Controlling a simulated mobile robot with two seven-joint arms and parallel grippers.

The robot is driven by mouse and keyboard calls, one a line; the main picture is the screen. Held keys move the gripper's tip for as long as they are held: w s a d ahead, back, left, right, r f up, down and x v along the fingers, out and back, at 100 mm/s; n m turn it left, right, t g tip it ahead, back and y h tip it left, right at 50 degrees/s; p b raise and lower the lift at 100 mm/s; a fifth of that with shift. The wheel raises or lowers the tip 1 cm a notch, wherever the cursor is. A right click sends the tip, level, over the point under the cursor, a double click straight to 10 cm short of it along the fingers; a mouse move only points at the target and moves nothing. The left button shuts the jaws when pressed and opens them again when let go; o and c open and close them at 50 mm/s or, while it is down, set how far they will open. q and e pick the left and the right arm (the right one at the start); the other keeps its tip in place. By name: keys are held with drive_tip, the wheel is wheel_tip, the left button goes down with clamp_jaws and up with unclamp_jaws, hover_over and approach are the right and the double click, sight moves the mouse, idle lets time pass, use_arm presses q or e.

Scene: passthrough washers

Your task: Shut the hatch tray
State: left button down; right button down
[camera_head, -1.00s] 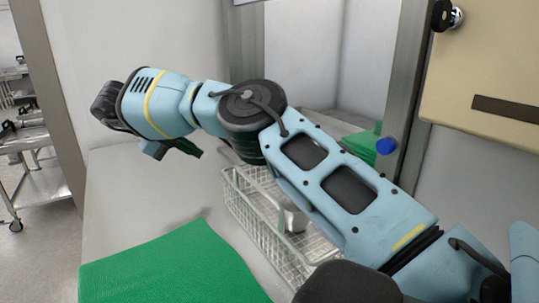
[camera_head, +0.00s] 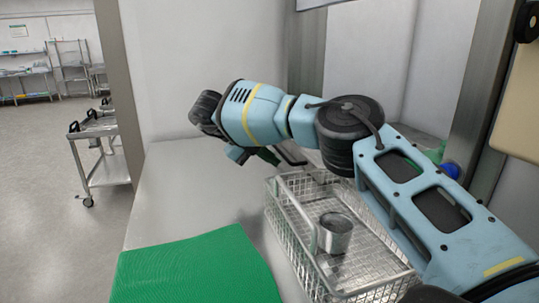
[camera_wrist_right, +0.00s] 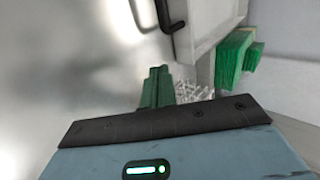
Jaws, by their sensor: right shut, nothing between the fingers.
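My right gripper (camera_head: 266,156) reaches over the steel counter (camera_head: 190,185) from the right, beyond the wire basket. Its green fingers show shut and empty in the right wrist view (camera_wrist_right: 157,88). Ahead of them there, a pale grey box-like part with a black bar handle (camera_wrist_right: 172,24) shows; I cannot tell for sure whether it is the hatch tray. The fingers look apart from the handle. In the head view a dark edge (camera_head: 291,153) shows just behind the fingers, partly hidden by my arm. My left gripper is not in view.
A wire basket (camera_head: 285,222) holding a metal cup (camera_head: 335,233) stands on the counter under my right arm. A green mat (camera_head: 195,270) lies at the front. Green blocks (camera_wrist_right: 233,58) stand beyond the grey part. A trolley (camera_head: 103,165) stands on the floor at left.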

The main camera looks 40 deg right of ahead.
drive_tip(key=x, duration=0.6)
drive_tip(key=shift+d+f, duration=0.25)
drive_tip(key=shift+f, duration=0.05)
drive_tip(key=shift+s+d+r, duration=0.15)
drive_tip(key=shift+s+d, duration=0.1)
drive_tip(key=shift+d, duration=0.3)
drive_tip(key=shift+s+d+r, duration=0.15)
drive_tip(key=shift+s+d, duration=0.05)
drive_tip(key=shift+d, duration=0.35)
drive_tip(key=shift+s+d+f, duration=0.15)
drive_tip(key=shift+s+d, duration=0.05)
drive_tip(key=shift+d, duration=0.55)
drive_tip(key=shift+d, duration=0.1)
